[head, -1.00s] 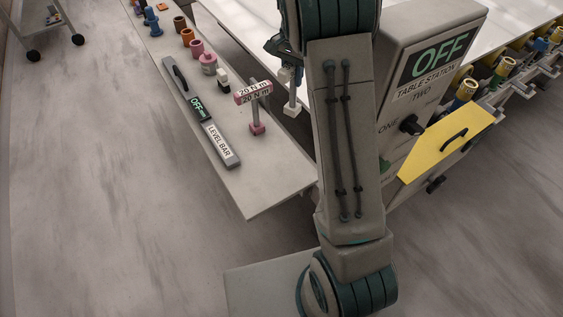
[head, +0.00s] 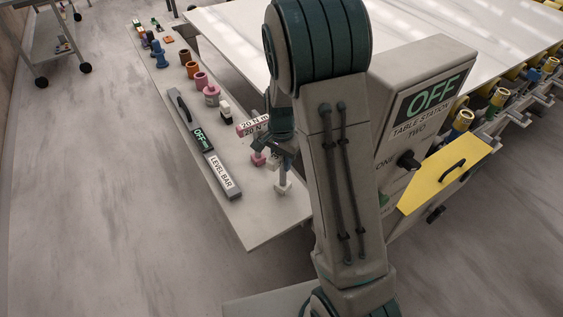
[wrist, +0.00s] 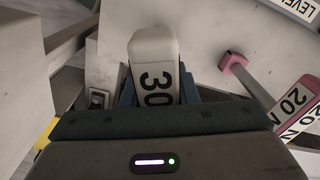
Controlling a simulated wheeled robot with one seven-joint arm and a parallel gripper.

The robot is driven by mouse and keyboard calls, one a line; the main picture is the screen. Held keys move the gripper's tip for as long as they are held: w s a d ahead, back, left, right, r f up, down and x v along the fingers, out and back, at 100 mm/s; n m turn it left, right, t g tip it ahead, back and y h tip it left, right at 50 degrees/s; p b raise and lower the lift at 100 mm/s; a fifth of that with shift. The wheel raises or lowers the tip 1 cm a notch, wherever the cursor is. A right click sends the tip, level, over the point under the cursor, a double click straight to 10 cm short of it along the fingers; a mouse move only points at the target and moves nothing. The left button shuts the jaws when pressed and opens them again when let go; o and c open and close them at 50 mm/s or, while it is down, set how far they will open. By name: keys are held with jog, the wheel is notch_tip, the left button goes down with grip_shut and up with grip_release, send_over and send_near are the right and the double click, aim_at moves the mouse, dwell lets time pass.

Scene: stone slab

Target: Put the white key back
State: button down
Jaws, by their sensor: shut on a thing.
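The white key is gripped in my gripper. In the wrist view its white head with a "30" label (wrist: 152,60) sticks out between the blue fingers. In the head view its white lower end (head: 283,187) hangs down over the grey side shelf (head: 262,222). My gripper (head: 281,150) is shut on it, partly hidden behind my arm. The pink foot (wrist: 235,65) of that key shows in the wrist view. I cannot tell whether the white key touches the shelf.
A level bar (head: 208,150) lies along the shelf's left side. Pink, red and orange cups (head: 201,79) and a small white-and-black piece (head: 226,108) stand behind. The table station box (head: 425,100) with its yellow panel (head: 444,175) is at right. The shelf's front end is bare.

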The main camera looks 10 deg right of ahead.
jog(key=shift+f, duration=0.85)
jog(key=shift+f, duration=0.2)
jog(key=c, duration=1.1)
grip_release()
jog(key=shift+r, duration=0.1)
notch_tip(320, 180, up, 12)
jog(key=shift+r+b, duration=0.15)
jog(key=shift+b, duration=0.3)
